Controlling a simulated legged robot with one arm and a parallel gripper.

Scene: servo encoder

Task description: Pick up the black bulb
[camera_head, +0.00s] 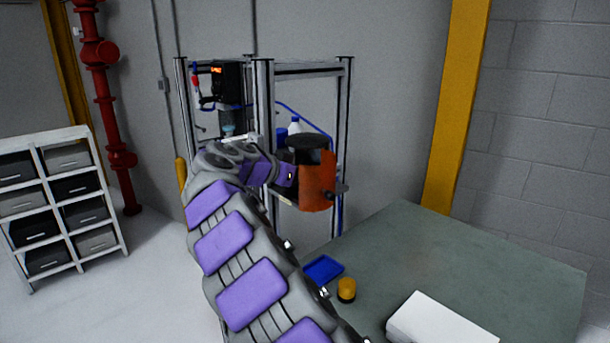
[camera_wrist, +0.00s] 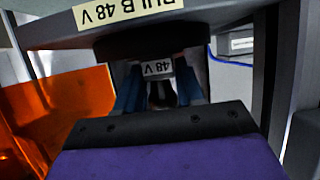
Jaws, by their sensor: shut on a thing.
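A narrower part below the rim carries a "48 V" label. My gripper (camera_wrist: 160,85) is shut on this lower part, with a blue finger on each side. In the head view, my purple and grey arm reaches to the metal frame, and its end is beside an orange housing (camera_head: 317,182). A dark round top (camera_head: 308,142) shows there, probably the bulb. My fingertips are hidden in the head view.
The orange housing is close at the left in the wrist view. The aluminium frame (camera_head: 345,120) holds a device with a lit display (camera_head: 217,78) and bottles. A green table (camera_head: 450,250) bears a blue tray (camera_head: 323,269), a yellow-black button (camera_head: 346,290) and a white box (camera_head: 440,322).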

